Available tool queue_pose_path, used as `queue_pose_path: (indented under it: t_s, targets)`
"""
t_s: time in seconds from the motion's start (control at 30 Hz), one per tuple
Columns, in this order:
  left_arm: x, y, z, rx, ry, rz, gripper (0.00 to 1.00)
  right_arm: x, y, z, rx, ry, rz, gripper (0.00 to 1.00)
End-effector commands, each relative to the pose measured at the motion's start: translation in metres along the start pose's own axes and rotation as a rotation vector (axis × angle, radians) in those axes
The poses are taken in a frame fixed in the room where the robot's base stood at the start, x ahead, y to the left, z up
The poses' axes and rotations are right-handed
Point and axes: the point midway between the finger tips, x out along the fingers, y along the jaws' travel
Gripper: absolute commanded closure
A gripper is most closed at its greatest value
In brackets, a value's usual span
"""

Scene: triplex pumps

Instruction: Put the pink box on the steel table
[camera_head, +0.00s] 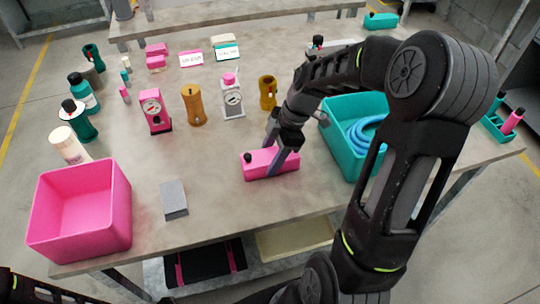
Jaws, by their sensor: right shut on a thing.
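My right gripper (279,150) points down and is shut on a small, long pink box (262,170) with a dark knob at its left end. The fingers straddle the box near its middle. The box is over the front part of the grey table (215,160); I cannot tell whether it touches the top. A large, open pink bin (50,225) stands at the table's front left corner and looks empty. My left gripper is not in view.
A teal crate (335,140) with a coiled blue hose (365,133) stands right of the held box, partly behind my arm. A grey block (173,198) lies at front left. Pink and ochre devices, bottles and cards stand farther back. Bare tabletop lies left of the held box.

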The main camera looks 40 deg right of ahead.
Motion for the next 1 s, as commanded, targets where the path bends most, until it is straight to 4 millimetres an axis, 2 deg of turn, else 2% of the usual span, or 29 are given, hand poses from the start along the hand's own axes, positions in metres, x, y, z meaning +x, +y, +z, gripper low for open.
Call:
queue_pose_path:
  t_s: [0.23, 0.27, 0.5, 0.83, 1.0]
  targets:
    - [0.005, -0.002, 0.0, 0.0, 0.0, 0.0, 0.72, 0.004, 0.0, 0.001, -0.001, 0.0, 0.001, 0.95]
    - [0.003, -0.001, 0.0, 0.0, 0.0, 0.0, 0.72, 0.002, 0.0, 0.001, 0.0, 0.0, 0.0, 0.45]
    - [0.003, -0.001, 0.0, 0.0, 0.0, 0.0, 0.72, 0.002, 0.0, 0.001, 0.0, 0.0, 0.0, 0.26]
    - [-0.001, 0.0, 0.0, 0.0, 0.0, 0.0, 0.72, -0.001, 0.0, -0.001, 0.0, 0.0, 0.0, 0.26]
    - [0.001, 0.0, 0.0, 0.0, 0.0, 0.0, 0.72, -0.016, 0.002, 0.0, -0.001, -0.001, 0.004, 0.26]
